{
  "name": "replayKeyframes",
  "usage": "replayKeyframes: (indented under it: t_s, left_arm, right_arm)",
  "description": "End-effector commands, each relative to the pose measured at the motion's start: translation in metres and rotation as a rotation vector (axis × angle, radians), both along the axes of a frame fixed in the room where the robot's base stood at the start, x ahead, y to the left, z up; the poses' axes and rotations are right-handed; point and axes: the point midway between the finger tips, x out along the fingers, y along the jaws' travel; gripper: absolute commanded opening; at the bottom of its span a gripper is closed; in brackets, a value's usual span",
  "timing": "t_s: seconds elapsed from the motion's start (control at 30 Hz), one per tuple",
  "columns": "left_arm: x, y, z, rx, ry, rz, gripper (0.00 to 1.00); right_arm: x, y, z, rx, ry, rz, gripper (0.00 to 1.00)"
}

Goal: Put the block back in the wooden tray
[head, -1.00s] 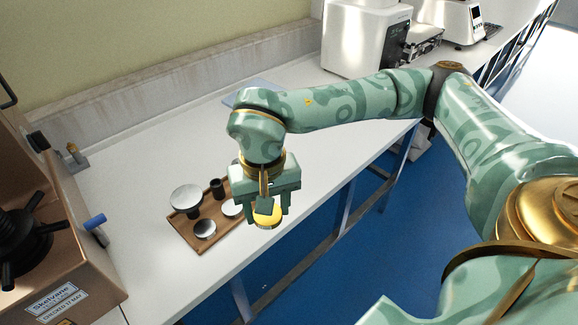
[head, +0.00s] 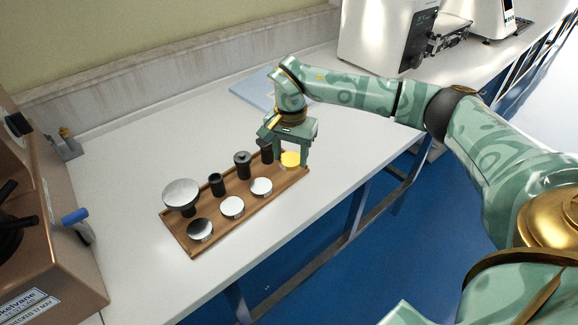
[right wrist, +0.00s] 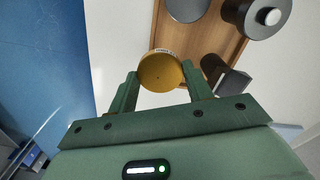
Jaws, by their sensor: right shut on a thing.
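The wooden tray (head: 245,212) lies on the white bench and also shows in the right wrist view (right wrist: 226,48). The yellow round block (head: 290,159) is between the fingers of my right gripper (head: 290,163), at the tray's far right end. In the right wrist view, the block (right wrist: 161,72) sits between the two fingertips, and my gripper (right wrist: 162,82) is shut on it. There the block overlaps the tray's end, with bare bench below it. I cannot tell whether it touches the tray. My left gripper is not in view.
The tray holds silvery discs (head: 232,207), dark cylinders (head: 242,165) and a wide round-topped piece (head: 181,194). One dark piece (head: 266,151) stands close to my right gripper. A brown machine (head: 50,245) is at left; a pale blue mat (head: 256,90) lies behind.

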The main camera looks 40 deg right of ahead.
Motion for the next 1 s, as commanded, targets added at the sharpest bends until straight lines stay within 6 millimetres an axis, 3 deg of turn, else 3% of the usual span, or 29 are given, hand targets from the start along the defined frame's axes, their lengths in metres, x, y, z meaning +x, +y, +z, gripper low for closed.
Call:
replayKeyframes:
  t_s: [0.27,0.77,0.8,0.87,1.0]
  left_arm:
    - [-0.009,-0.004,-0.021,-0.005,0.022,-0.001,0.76]
    - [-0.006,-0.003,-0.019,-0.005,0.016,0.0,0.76]
    - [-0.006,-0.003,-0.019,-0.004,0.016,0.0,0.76]
    - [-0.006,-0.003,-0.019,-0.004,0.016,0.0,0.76]
    - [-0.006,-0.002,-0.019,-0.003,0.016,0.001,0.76]
  right_arm:
    - [0.005,-0.005,-0.042,0.0,0.005,0.001,0.13]
    - [0.005,-0.005,-0.045,-0.001,-0.001,0.0,0.13]
    - [0.005,-0.005,-0.046,-0.001,0.0,0.001,0.53]
    - [0.005,-0.005,-0.046,-0.001,0.0,0.001,0.69]
    - [0.005,-0.005,-0.046,-0.001,0.0,0.001,0.72]
